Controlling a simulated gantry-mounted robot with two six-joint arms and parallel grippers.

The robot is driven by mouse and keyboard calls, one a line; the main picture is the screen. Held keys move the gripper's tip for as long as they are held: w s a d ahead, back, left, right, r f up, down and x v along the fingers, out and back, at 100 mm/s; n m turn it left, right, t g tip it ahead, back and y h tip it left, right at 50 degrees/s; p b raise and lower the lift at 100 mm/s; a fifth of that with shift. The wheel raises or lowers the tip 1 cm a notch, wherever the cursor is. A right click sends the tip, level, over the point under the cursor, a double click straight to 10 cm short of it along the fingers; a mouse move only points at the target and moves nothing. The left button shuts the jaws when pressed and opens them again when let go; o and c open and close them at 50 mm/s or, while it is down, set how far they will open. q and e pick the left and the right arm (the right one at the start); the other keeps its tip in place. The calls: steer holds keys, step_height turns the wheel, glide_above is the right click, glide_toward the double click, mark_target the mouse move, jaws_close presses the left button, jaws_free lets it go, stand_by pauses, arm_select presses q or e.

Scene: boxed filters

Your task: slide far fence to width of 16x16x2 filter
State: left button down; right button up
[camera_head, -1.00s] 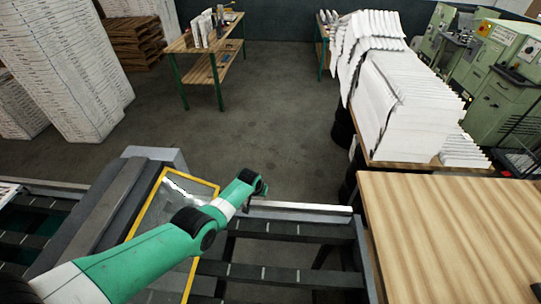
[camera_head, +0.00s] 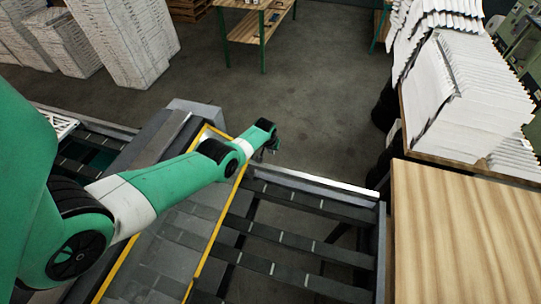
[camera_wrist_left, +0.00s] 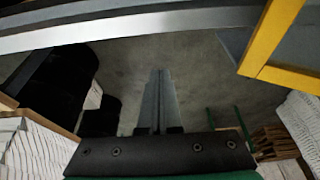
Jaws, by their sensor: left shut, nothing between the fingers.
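The far fence (camera_head: 320,181) is a pale metal bar along the far edge of the slatted conveyor bed. It also crosses the top of the left wrist view (camera_wrist_left: 130,25). My left gripper (camera_head: 272,152) is near the fence's left end, just on its far side, beside the yellow-edged frame. In the left wrist view its fingers (camera_wrist_left: 160,74) are together and empty, with floor behind them and a gap to the bar. I cannot tell which object is the 16x16x2 filter. My right gripper is not in view.
The yellow-edged clear guard (camera_head: 210,225) stands beside the bed, under my left arm. A wooden table (camera_head: 465,230) is at the right, with stacked white filters (camera_head: 465,95) behind it. A workbench (camera_head: 258,25) is farther back. The floor beyond the fence is open.

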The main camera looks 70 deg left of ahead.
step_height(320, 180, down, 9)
steer(key=b, duration=0.7)
arm_select(q)
steer(key=f+p, duration=0.1)
steer(key=p, duration=0.1)
steer(key=d+f+p, duration=0.1)
steer(key=f+p, duration=0.1)
steer(key=s+d+f+p, duration=0.1)
steer(key=f+p, duration=0.1)
steer(key=shift+s, duration=0.1)
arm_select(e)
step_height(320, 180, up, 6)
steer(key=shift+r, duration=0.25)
arm_select(q)
steer(key=shift+a, duration=0.1)
